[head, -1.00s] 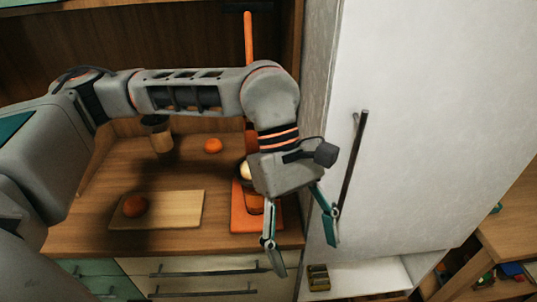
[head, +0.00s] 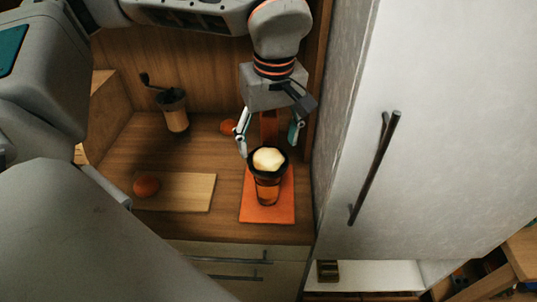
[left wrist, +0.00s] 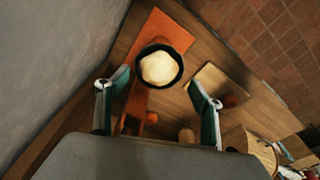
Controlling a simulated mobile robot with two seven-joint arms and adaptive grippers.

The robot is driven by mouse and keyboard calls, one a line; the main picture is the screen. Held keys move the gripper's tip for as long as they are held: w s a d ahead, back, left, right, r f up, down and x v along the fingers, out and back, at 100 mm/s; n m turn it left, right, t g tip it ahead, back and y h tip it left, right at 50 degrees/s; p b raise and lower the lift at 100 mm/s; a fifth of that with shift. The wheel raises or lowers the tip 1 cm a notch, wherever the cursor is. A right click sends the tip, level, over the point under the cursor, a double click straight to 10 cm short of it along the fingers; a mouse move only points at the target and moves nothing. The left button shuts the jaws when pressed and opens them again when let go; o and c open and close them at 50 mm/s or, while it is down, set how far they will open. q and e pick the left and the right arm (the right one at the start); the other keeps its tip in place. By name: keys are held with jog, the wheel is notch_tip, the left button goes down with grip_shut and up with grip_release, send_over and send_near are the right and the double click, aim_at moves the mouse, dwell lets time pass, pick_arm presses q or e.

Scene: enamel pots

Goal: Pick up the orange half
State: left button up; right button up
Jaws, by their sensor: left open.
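A round orange fruit (head: 146,186) lies on a pale cutting board. A second orange piece (head: 228,126) lies farther back, partly hidden by my left gripper (head: 268,146). I cannot tell which, if either, is a cut half. A pale, cream dome (head: 268,158) sits in a black bowl above a glass on an orange base; whether it is an orange half or a juicer cone is unclear. My left gripper is open and empty, just behind and above the dome. In the left wrist view the dome (left wrist: 158,68) shows between the open fingers. My right gripper is out of view.
The cutting board (head: 190,190) is left of the orange base (head: 275,212). A grinder-like thing (head: 173,108) stands at the back. A white cabinet door with a dark handle (head: 375,165) rises close on the right. The counter between board and grinder is clear.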

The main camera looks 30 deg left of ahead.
aim_at(269, 150)
pick_arm(q)
jog(key=f, duration=0.4)
jog(key=shift+w+a, duration=0.3)
jog(key=c, duration=1.3)
jog(key=shift+r, duration=0.1)
